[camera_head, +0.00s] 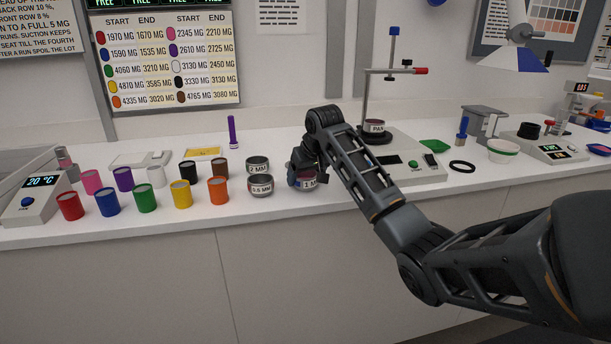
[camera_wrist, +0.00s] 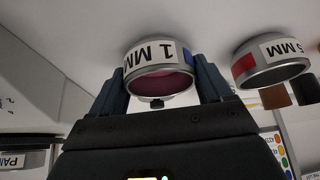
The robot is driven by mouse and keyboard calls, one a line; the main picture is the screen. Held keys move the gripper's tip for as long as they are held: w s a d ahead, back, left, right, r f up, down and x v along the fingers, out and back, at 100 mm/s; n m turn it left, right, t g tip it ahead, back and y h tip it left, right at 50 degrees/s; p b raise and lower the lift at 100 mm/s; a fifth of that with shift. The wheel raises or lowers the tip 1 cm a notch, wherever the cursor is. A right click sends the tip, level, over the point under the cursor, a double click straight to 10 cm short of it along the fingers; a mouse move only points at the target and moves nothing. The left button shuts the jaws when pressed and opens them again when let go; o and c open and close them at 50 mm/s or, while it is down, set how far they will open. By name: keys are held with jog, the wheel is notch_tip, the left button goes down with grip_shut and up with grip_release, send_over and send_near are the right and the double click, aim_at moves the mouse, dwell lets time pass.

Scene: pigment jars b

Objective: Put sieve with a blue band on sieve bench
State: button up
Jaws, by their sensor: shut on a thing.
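My gripper (camera_wrist: 165,92) is shut on a sieve labelled "1 MM" (camera_wrist: 160,82), its fingers on either side of it. A blue patch shows beside the label in the wrist view. In the head view this sieve (camera_head: 309,182) is at the counter's front, partly covered by my gripper (camera_head: 303,172). I cannot tell whether it touches the counter. Two other sieves stand just left of it: one marked "2 MM" (camera_head: 258,169) and one marked ".5 MM" (camera_head: 261,189), which shows a red band in the wrist view (camera_wrist: 270,62). No clearly marked sieve bench can be made out.
Several coloured jars stand to the left, among them an orange one (camera_head: 218,191).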

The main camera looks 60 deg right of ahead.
jog(key=o, duration=1.1)
jog(key=v, duration=1.2)
